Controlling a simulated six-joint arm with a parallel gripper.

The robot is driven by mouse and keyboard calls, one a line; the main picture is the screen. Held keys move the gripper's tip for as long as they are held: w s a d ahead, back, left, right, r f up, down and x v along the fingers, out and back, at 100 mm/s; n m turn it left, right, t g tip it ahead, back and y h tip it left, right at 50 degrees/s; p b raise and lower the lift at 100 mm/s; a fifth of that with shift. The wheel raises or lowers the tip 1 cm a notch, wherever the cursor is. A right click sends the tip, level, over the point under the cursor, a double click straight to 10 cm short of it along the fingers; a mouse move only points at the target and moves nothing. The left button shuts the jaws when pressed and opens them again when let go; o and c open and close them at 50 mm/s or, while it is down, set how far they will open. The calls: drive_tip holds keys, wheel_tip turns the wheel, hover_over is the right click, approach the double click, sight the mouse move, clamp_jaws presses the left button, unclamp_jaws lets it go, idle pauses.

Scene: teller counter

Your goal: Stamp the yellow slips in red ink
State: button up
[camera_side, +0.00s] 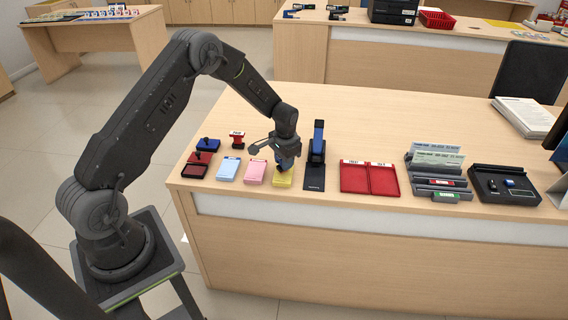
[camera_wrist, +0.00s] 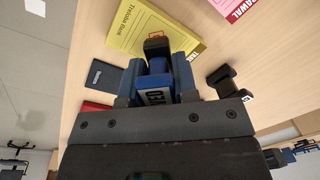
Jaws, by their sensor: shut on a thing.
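The yellow slips (camera_side: 283,182) lie at the counter's front, right under the gripper. In the wrist view the yellow slip (camera_wrist: 135,32) lies beyond the stamp's dark tip and is partly covered by it. I cannot tell if the stamp touches the paper. A red ink pad (camera_side: 195,167) and a blue ink pad (camera_side: 207,145) sit at the left.
Blue slips (camera_side: 228,169) and pink slips (camera_side: 255,172) lie left of the yellow ones. A red stamp (camera_side: 237,140) stands behind them. A tall blue and black device (camera_side: 316,165) is close on the right, then a red tray (camera_side: 369,180) and a slip rack (camera_side: 435,170).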

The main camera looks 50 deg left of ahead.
drive_tip(key=shift+r, duration=2.35)
drive_tip(key=shift+a, duration=0.1)
